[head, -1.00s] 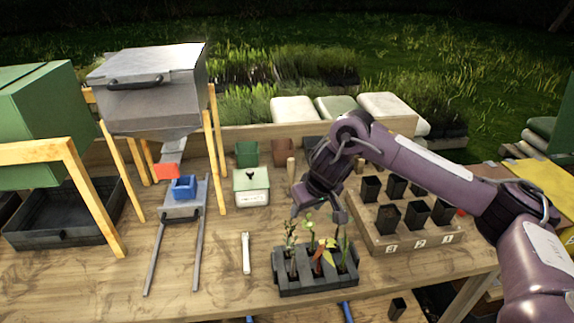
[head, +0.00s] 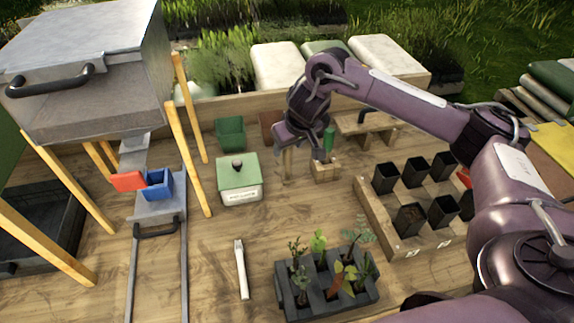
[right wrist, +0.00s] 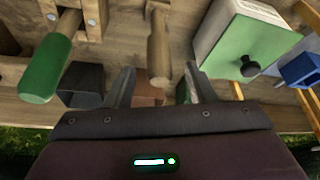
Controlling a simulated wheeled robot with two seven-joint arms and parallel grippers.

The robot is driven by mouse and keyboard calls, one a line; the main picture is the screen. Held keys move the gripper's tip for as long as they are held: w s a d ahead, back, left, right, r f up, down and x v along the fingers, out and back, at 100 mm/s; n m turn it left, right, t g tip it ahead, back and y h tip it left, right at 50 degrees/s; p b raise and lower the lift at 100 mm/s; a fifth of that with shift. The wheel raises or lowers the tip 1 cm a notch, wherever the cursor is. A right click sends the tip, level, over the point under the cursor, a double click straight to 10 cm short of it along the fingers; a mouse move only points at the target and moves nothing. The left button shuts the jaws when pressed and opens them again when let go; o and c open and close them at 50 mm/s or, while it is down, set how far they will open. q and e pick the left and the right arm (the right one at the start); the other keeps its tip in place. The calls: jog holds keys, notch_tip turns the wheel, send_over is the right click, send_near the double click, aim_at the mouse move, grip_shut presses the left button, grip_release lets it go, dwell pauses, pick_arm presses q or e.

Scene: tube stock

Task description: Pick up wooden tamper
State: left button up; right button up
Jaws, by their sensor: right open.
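The wooden tamper (head: 287,163) stands upright on the bench, left of a wooden block, its top partly hidden by my right gripper in the head view. In the right wrist view the plain wood tamper (right wrist: 158,45) lies between the lines of the two fingers, its near end close to the fingertip gap. My right gripper (head: 302,150) is open, with its fingers (right wrist: 160,82) spread on either side of the tamper; I cannot tell whether either touches it. My left gripper is not in view.
A green-handled tool (head: 328,139) stands in a wooden block (head: 325,170) close to the right. A green-lidded box (head: 238,172) is to the left. A seedling tray (head: 327,297) and a rack of black pots (head: 400,238) are nearer.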

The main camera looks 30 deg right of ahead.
aim_at(285, 154)
jog(key=p+x, duration=0.1)
jog(key=x, duration=0.4)
jog(key=shift+f, duration=0.15)
grip_shut()
